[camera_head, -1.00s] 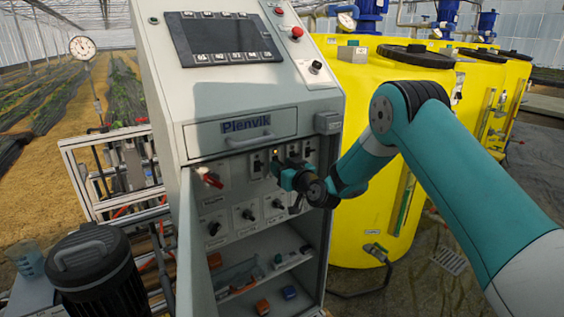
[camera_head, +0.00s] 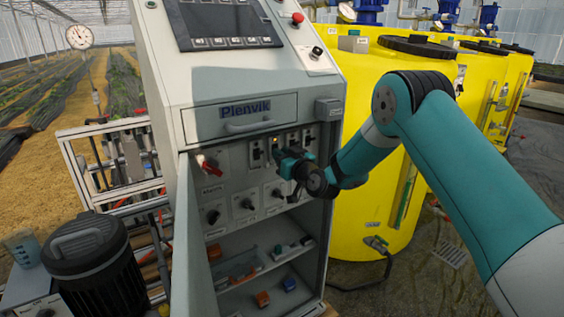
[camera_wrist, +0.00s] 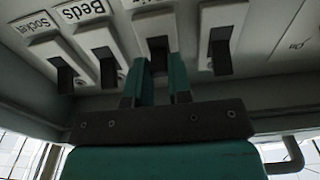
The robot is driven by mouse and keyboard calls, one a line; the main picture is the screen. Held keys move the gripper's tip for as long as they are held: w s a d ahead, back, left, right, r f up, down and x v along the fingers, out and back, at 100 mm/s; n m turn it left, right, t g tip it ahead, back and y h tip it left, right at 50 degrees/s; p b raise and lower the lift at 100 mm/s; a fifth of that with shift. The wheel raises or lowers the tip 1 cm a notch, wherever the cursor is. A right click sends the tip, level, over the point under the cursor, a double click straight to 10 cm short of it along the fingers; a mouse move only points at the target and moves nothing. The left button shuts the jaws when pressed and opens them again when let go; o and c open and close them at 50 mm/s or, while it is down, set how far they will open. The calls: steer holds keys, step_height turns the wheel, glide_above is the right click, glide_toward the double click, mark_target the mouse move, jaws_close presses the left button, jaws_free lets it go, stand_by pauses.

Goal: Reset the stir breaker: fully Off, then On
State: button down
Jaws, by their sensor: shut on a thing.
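A row of white breakers with dark levers sits on the grey cabinet front. In the head view, one breaker (camera_head: 257,151) shows left of my gripper (camera_head: 281,160); the one at my gripper is mostly hidden. In the wrist view, my gripper's teal fingers (camera_wrist: 164,80) are closed around the dark lever of the third breaker (camera_wrist: 157,52) from the left. Its label is cut off at the top edge, so I cannot read it. The breakers left of it are labelled Socket (camera_wrist: 57,68) and Beds (camera_wrist: 103,52). I cannot tell the held lever's exact position.
A lit amber lamp (camera_head: 275,141) is just above my gripper. A red-handled switch (camera_head: 208,163) and several black knobs are on the same panel. An open cabinet door (camera_head: 195,235) stands at the left. A yellow tank (camera_head: 372,215) is close on the right, behind my arm.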

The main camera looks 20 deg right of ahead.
steer(key=f+t+b, duration=0.1)
steer(key=t+b, duration=0.1)
steer(key=b, duration=0.8)
steer(key=f+t+y+b, duration=0.1)
steer(key=t+b, duration=0.1)
steer(key=b, duration=0.8)
steer(key=shift+w+f+t, duration=0.2)
steer(key=shift+t, duration=0.1)
steer(key=shift+r+t+y+b, duration=0.2)
steer(key=shift+t+y+b, duration=0.15)
steer(key=shift+b, duration=0.85)
steer(key=c, duration=1)
jaws_free()
steer(key=shift+c, duration=0.2)
